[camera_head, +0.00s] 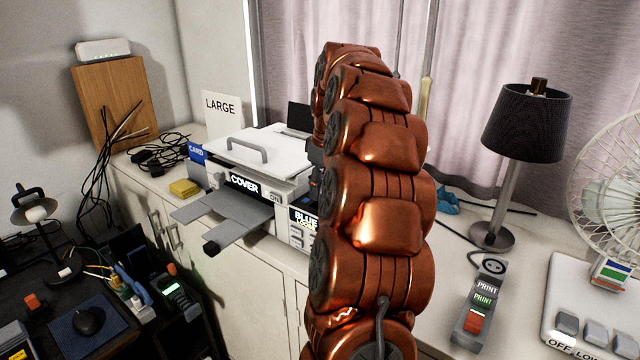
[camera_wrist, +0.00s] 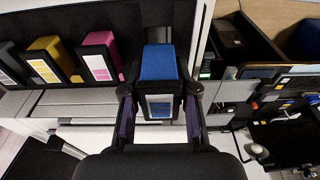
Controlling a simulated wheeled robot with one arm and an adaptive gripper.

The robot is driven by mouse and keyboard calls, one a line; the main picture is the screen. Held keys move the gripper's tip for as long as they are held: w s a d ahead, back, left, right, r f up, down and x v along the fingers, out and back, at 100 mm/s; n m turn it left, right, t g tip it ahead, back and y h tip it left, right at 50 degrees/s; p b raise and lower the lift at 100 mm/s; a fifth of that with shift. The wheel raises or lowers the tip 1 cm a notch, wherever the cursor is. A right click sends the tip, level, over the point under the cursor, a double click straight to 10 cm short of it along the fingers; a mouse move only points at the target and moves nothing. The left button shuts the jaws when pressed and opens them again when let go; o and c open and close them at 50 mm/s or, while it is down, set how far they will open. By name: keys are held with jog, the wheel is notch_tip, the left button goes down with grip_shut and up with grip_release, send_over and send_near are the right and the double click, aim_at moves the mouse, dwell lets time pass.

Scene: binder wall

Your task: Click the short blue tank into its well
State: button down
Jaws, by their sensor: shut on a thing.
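In the wrist view my gripper (camera_wrist: 160,95) is shut on the blue tank (camera_wrist: 158,62), a dark-framed block with a blue top and a pale label facing me. One finger is on each side of it. The tank is upright, right of the magenta tank (camera_wrist: 98,55), and sticks out nearer to me than its neighbours. Its well is hidden behind it, so I cannot tell how deep it sits. In the head view the printer (camera_head: 262,160) stands behind my copper arm, which hides my gripper and the tank.
The yellow tank (camera_wrist: 48,60) and a dark tank (camera_wrist: 9,66) stand left of the magenta one. In the head view a grey tray (camera_head: 225,210) juts from the printer's front. A lamp (camera_head: 520,140) and a fan (camera_head: 610,180) stand at the right.

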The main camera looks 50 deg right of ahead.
aim_at(323, 177)
jog(key=shift+f, duration=0.5)
jog(key=shift+f+b, duration=0.9)
jog(key=shift+b, duration=0.35)
dwell(3.4)
jog(key=c, duration=0.8)
grip_release()
jog(key=shift+s+d+r, duration=0.1)
jog(key=shift+s+r, duration=0.05)
jog(key=shift+r, duration=1.05)
jog(key=shift+s+a+r, duration=0.1)
jog(key=shift+s+r, duration=0.1)
jog(key=shift+r, duration=1.05)
jog(key=shift+s+d+r, duration=0.1)
jog(key=shift+s+r, duration=0.05)
jog(key=shift+r, duration=1.05)
jog(key=shift+r, duration=0.1)
notch_tip(323, 177, up, 9)
jog(key=p, duration=0.9)
